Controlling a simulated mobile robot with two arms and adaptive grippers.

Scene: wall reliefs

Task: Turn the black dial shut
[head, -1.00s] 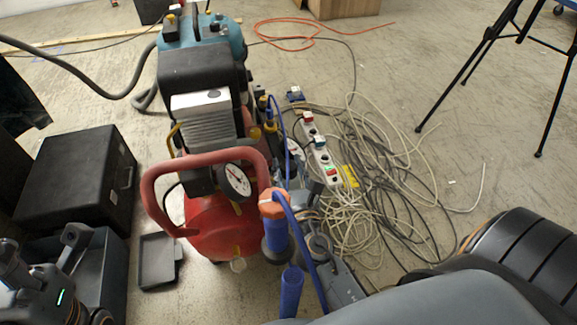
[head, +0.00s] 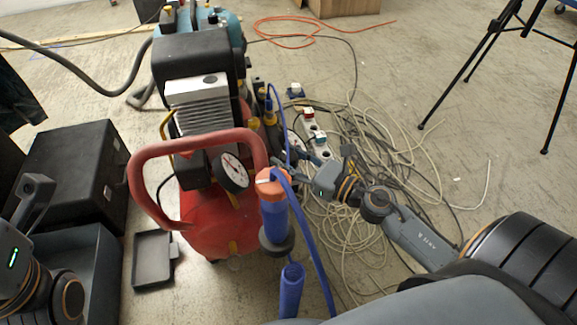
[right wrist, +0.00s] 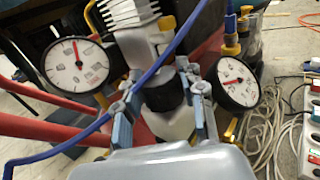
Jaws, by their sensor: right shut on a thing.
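The black dial (right wrist: 163,93) is a dark round knob above a pale white part, in the middle of the right wrist view. My right gripper (right wrist: 162,98) has one finger on each side of it and is shut on it. In the head view my right gripper (head: 284,168) reaches in from the right to the side of the red compressor (head: 205,220). I cannot make out the dial there. Part of my left arm's end (head: 14,258) shows at the lower left edge. Its fingers cannot be made out.
White pressure gauges flank the dial, one left (right wrist: 75,66) and one right (right wrist: 237,82). A blue hose (right wrist: 160,62) crosses close by the left finger. Tangled cables (head: 350,220) and a power strip (head: 318,140) lie on the floor to the right. A black case (head: 70,175) stands left.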

